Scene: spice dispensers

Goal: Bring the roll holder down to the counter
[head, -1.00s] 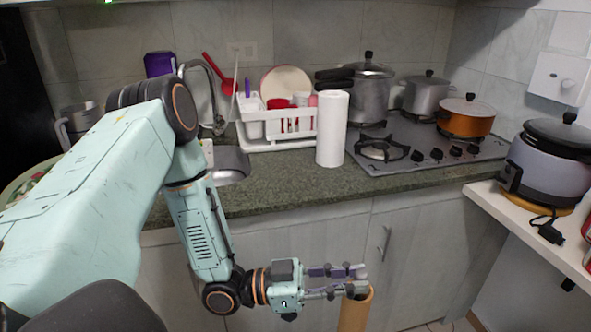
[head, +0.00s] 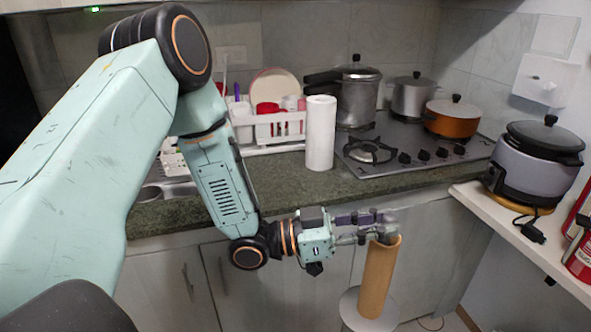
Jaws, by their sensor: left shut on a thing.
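My left gripper (head: 378,226) is shut on the upper rim of a tan, tube-like roll holder (head: 376,280). The holder hangs nearly upright, leaning slightly, in front of the lower cabinets and below the countertop's level in the picture. A pale round disc (head: 350,308) shows around its lower end; I cannot tell whether it is joined to the tube. The counter (head: 270,187) is dark green stone, behind the gripper. A white paper roll (head: 320,135) stands upright on it. My right gripper is not in view.
A white dish rack (head: 262,128) stands left of the paper roll, and a stove (head: 425,155) with several pots stands to its right. A white shelf (head: 500,218) holds a rice cooker (head: 535,165) at right. The counter's front strip is clear.

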